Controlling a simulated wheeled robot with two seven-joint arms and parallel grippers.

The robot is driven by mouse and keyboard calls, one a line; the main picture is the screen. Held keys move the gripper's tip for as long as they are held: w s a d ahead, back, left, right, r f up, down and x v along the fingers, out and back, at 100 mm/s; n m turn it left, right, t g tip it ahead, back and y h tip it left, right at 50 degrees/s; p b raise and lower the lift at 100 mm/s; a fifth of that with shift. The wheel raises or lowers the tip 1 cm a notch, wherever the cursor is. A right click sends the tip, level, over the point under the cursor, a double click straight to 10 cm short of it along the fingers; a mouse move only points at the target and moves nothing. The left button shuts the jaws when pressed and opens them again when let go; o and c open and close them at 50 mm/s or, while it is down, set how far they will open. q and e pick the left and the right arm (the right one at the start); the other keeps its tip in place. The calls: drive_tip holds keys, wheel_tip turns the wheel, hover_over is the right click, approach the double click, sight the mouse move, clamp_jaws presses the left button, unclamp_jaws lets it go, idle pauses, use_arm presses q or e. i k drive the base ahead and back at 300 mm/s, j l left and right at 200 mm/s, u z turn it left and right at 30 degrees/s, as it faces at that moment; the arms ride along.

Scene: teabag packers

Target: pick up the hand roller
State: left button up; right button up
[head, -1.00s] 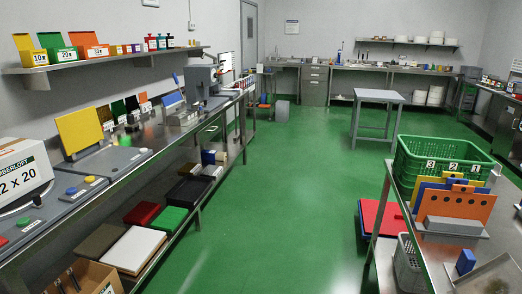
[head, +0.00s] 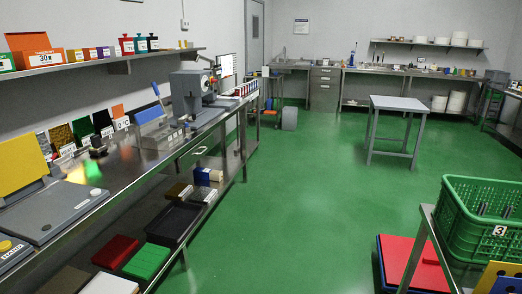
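I cannot make out a hand roller for certain in this view. On the left steel bench (head: 130,190) a metal device with a blue upright handle (head: 157,93) stands beside a grey machine (head: 190,92); whether either is linked to the roller I cannot tell. Small items on the far counter (head: 425,70) are too small to identify. Neither of my grippers is in view.
A small grey table (head: 398,104) stands mid-room. Trays and boxes (head: 147,261) fill the left bench's lower shelf. Green floor (head: 300,200) between is clear.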

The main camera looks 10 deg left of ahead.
sight(96, 145)
drive_tip(key=i+u, duration=0.2)
drive_tip(key=i, duration=0.3)
drive_tip(key=i+l+u, duration=0.2)
drive_tip(key=i, duration=0.25)
drive_tip(key=i+l+u, duration=0.2)
drive_tip(key=i, duration=0.25)
drive_tip(key=i+l+u, duration=0.3)
drive_tip(key=i+u, duration=0.2)
drive_tip(key=i+l+u, duration=0.3)
drive_tip(key=l+u, duration=0.2)
drive_tip(key=i+l+u, duration=0.3)
drive_tip(key=l+u, duration=0.15)
drive_tip(key=i+l+u, duration=0.1)
drive_tip(key=l, duration=0.2)
drive_tip(key=l+u, duration=0.1)
drive_tip(key=l, duration=0.25)
drive_tip(key=i, duration=0.05)
